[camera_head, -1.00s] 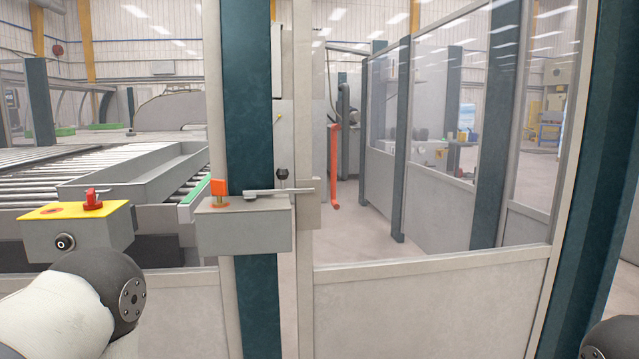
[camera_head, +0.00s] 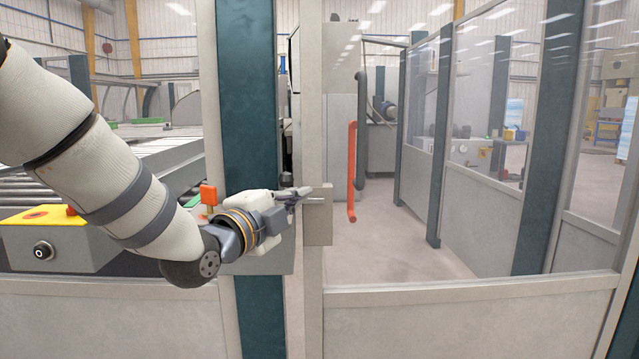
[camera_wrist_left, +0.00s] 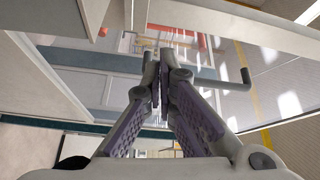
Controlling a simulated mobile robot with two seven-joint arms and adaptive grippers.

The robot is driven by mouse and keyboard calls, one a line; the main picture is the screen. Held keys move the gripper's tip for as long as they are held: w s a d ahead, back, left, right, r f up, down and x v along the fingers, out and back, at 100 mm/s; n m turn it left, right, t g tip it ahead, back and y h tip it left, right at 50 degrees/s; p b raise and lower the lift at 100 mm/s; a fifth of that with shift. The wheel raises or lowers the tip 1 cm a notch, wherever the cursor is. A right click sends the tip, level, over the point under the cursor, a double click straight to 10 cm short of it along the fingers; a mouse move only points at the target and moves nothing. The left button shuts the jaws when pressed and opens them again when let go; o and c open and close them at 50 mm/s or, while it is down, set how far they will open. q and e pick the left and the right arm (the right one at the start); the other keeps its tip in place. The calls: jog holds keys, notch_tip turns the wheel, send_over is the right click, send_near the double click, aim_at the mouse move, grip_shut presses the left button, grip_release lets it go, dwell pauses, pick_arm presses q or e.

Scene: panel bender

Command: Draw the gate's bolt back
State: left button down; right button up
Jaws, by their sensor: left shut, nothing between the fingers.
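The gate's bolt (camera_head: 314,200) is a thin grey metal rod. Its tip shows to the right of my fingers, in front of the grey plate (camera_head: 320,228) on the gate's frame. The bolt's dark knob (camera_head: 286,178) stands just behind my gripper. My left gripper (camera_head: 303,192) is shut and empty at the bolt, its fingers pointing right. I cannot tell whether they touch the rod. In the left wrist view the closed fingertips (camera_wrist_left: 163,58) meet. My right gripper is not in view.
The gate's lower panel (camera_head: 450,325) and clear windows lie to the right. A teal post (camera_head: 247,100) stands behind my left wrist. An orange tab (camera_head: 209,195) stands beside the gripper. A yellow-topped control box (camera_head: 45,245) is under my forearm.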

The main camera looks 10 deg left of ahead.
pick_arm(q)
jog(key=shift+s+a+r, duration=0.1)
jog(key=shift+s+r, duration=0.2)
jog(key=shift+s, duration=0.2)
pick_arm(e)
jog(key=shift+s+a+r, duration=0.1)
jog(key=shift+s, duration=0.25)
pick_arm(q)
jog(key=shift+w, duration=0.15)
